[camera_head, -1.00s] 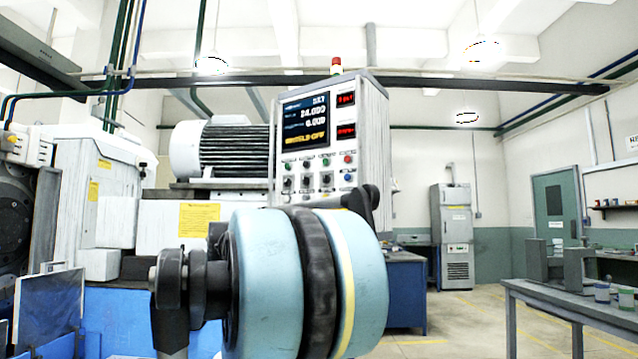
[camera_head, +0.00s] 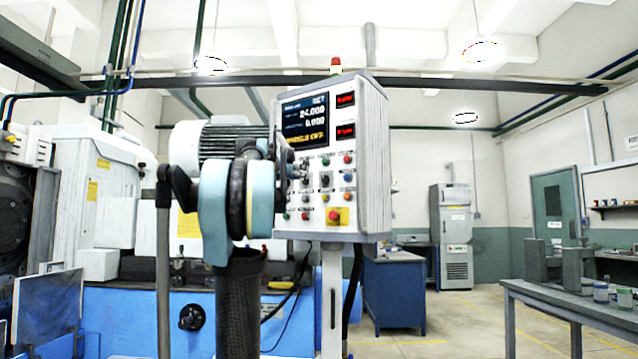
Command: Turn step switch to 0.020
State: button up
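The control panel (camera_head: 372,165) stands at centre, its front turned left. Its screen (camera_head: 305,121) reads about 24.000 and 0.000, with a yellow line below. Dark rotary knobs, one of them at the middle of the row (camera_head: 325,180), sit among coloured buttons; their labels are too small to read, so I cannot tell which is the step switch or where it points. My gripper (camera_head: 289,172) appears as a small dark shape at the panel's left edge, mostly hidden behind my arm. I cannot tell whether it is open or touches a knob. The left end of the knob row is hidden.
A red emergency button (camera_head: 334,215) on a yellow plate sits low on the panel. The blue machine base (camera_head: 285,335) and a white motor (camera_head: 190,145) are behind my arm. A grey table (camera_head: 570,300) stands at right; open floor lies between.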

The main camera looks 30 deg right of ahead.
aim_at(325, 179)
jog(key=x, duration=1.6)
jog(key=shift+f, duration=0.1)
grip_shut()
